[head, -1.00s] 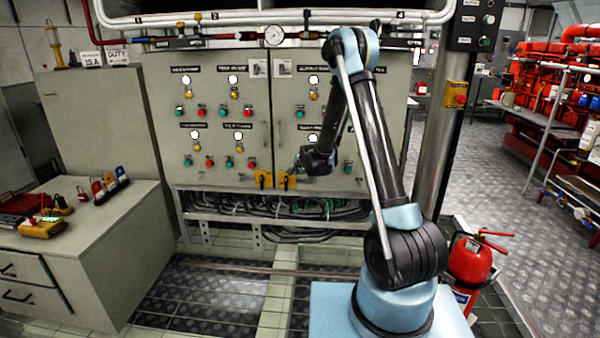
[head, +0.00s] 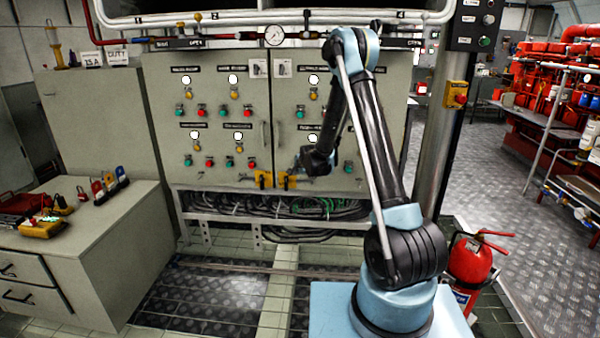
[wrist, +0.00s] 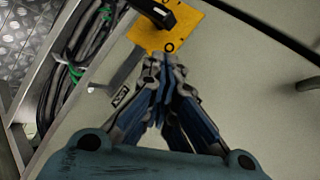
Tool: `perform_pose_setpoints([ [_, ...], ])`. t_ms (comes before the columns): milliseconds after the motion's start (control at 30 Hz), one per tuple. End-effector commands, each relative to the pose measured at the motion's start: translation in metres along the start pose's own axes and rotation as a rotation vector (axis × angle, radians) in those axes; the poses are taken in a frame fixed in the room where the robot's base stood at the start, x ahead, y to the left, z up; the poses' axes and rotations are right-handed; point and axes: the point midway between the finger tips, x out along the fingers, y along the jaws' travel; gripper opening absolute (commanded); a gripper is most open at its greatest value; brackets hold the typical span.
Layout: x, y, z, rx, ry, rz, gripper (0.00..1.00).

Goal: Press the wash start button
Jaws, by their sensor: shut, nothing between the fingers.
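A two-door grey control cabinet (head: 222,140) stands ahead with several green and red buttons, white lamps and yellow knobs. Its labels are too small to read, so I cannot tell which button is wash start. Green buttons show on the left door (head: 188,160) and on the right door (head: 300,115). My gripper (head: 291,173) is low in front of the right door, and my wrist hides part of its lower row. In the wrist view, my gripper (wrist: 163,62) is shut and empty, its tips by a yellow plate (wrist: 165,32) with a black handle. Contact is unclear.
Yellow handle plates (head: 263,180) sit low at the door seam. Cables (head: 290,206) run on an open rack below the cabinet. A grey workbench (head: 110,235) stands left, and a red extinguisher (head: 470,262) right. A steel post (head: 436,140) stands right of the cabinet.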

Motion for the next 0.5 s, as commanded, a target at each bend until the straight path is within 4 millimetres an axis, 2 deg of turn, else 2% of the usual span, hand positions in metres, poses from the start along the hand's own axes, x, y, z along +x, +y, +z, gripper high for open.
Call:
perform_pose_setpoints([
  [500,-0.0096,0.0071,0.0066,0.000,0.000,0.000,0.00],
])
